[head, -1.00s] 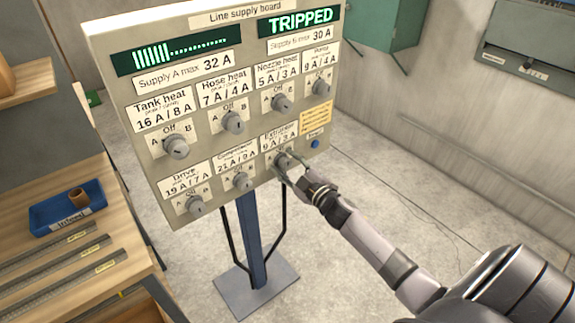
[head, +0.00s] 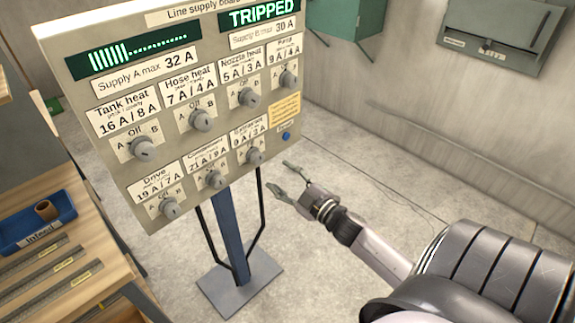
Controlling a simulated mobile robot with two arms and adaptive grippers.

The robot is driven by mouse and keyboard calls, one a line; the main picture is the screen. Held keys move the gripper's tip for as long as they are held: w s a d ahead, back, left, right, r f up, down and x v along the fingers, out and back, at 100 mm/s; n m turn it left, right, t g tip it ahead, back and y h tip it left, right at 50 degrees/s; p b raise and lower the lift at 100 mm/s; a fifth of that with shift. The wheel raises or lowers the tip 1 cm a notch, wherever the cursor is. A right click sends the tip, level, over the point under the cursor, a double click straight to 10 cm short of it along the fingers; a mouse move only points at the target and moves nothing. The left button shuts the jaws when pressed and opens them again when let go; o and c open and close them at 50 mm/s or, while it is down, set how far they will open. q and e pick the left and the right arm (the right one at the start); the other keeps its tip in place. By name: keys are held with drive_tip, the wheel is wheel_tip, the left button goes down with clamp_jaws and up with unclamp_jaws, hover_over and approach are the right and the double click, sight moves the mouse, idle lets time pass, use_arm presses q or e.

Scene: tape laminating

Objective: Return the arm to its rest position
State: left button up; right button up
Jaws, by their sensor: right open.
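My right gripper (head: 281,179) is open and empty in the head view. It hangs in free air to the lower right of the line supply board (head: 115,185), apart from its knobs. My right arm reaches in from the lower right. The board stands upright on a blue post, with several grey knobs. The closest knob to the gripper is the lower right one (head: 254,156), under a label I cannot fully read. The right display (head: 262,14) reads TRIPPED; the left display (head: 134,50) shows a bar. My left gripper is not in view.
A blue tray (head: 68,212) marked Infeed holds a brown cup-like piece on the wooden bench (head: 100,285) at left. The post's base plate (head: 241,291) stands on the floor. A grey wall box (head: 500,32) hangs at upper right. The floor right of the board is clear.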

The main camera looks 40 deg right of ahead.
drive_tip(key=shift+s, duration=0.75)
